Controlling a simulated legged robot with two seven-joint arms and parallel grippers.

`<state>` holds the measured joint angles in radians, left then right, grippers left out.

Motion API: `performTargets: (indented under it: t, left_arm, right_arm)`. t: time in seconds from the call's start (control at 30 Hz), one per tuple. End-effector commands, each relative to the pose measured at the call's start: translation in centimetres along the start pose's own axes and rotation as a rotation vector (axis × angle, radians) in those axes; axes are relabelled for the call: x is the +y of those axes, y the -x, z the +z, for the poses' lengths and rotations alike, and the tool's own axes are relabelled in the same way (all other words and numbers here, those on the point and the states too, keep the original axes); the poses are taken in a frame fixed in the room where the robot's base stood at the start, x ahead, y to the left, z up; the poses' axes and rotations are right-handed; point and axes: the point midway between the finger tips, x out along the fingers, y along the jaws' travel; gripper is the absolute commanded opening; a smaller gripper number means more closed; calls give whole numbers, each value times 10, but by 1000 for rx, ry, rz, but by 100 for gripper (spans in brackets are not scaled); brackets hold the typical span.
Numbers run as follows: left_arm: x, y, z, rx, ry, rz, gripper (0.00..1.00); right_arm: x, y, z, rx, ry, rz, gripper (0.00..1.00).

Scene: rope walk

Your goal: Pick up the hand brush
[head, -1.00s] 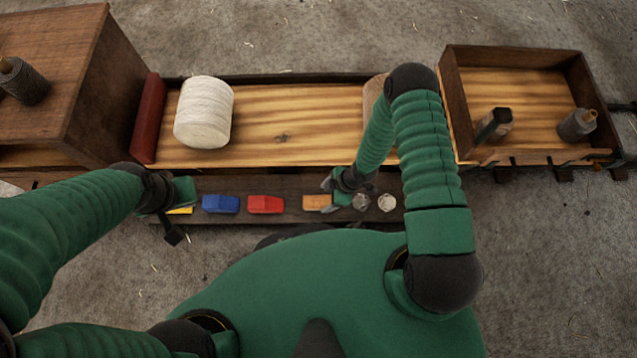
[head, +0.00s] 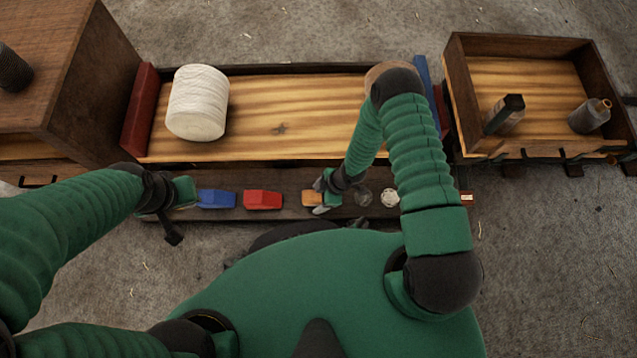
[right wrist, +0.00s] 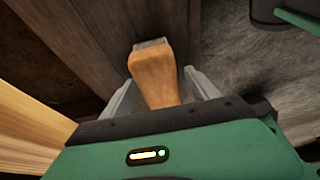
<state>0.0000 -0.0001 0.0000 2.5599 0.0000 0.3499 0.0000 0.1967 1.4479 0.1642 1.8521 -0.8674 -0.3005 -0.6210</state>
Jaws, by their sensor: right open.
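A tan wooden piece (head: 311,198) lies on the dark front ledge; it looks like the hand brush or its handle, but I see no bristles. In the right wrist view the same tan piece (right wrist: 154,75) has a grey end and lies between my fingers, with a gap on the right. My right gripper (head: 322,196) is open around it; both fingers also show in the right wrist view (right wrist: 162,88). My left gripper (head: 178,192) is over the ledge's left end, its jaws unclear.
Blue (head: 216,198) and red (head: 262,199) blocks lie left of the tan piece on the ledge (head: 283,178). Round pieces (head: 389,197) lie right of it. Behind, a white spool (head: 198,103) stands in a wooden tray (head: 290,150). A second tray (head: 545,75) holds two bottle-like things.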

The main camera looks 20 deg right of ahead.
Motion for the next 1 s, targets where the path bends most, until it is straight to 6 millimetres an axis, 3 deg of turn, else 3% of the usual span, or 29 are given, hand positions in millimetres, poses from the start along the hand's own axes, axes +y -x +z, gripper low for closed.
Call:
performTargets:
  t: [0.17, 0.67, 1.0]
  left_arm:
    - [0, -1, 0, 0, 0, 0, 0]
    - [0, -1, 0, 0, 0, 0, 0]
    - [0, 0, 0, 0, 0, 0, 0]
  right_arm:
    - [0, -2, 1, 0, 0, 0, 66]
    - [0, -2, 1, 0, 0, -1, 1]
    - [0, -1, 0, 0, 0, 0, 0]
